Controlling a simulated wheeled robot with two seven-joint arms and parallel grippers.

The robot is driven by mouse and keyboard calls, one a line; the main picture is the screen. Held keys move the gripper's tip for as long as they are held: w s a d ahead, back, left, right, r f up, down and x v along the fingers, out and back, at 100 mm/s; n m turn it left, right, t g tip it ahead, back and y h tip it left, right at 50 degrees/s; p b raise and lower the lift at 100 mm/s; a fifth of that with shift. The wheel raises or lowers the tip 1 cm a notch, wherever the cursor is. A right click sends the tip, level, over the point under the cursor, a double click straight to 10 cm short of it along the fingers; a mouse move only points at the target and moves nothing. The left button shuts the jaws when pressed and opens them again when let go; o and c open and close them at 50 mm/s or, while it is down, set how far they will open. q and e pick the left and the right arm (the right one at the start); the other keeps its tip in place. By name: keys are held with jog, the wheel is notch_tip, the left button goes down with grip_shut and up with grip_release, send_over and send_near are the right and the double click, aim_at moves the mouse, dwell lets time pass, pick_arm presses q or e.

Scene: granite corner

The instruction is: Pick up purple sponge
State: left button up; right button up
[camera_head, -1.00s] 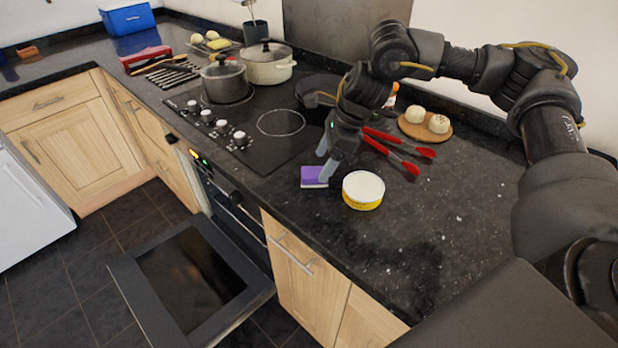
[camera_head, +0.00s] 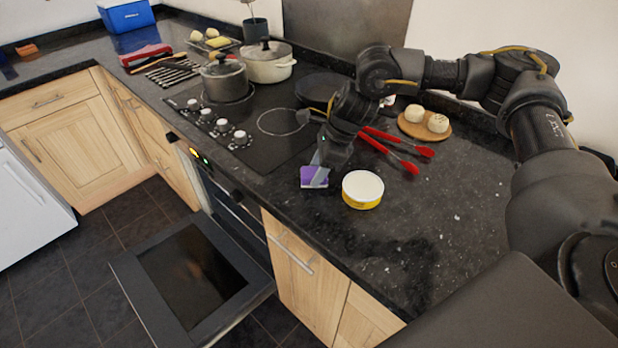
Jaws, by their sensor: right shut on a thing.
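The purple sponge (camera_head: 309,183) lies near the front edge of the dark granite counter, left of a yellow and white round tub. My right gripper (camera_head: 319,174) reaches down onto it from above, with its fingers at the sponge. It is shut on the sponge, and a finger covers part of the sponge's top. I cannot tell any gap between the sponge and the counter. My left gripper is not in view.
The yellow tub (camera_head: 362,190) stands close to the right of the sponge. Red-handled tongs (camera_head: 388,150) and a wooden board (camera_head: 425,130) with buns lie behind. The hob with pots (camera_head: 225,82) is to the left. The oven door (camera_head: 192,285) hangs open below. The counter's right part is clear.

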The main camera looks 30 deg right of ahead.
aim_at(308, 173)
jog(key=shift+r+p, duration=0.45)
jog(key=shift+r, duration=0.2)
notch_tip(308, 173, up, 3)
jog(key=shift+a+f+p, duration=0.1)
jog(key=shift+a+p, duration=0.05)
jog(key=shift+p, duration=0.8)
jog(key=s+a+r+p, duration=0.7)
jog(key=s+a+r, duration=0.2)
jog(key=a, duration=0.1)
jog(key=shift+s, duration=0.35)
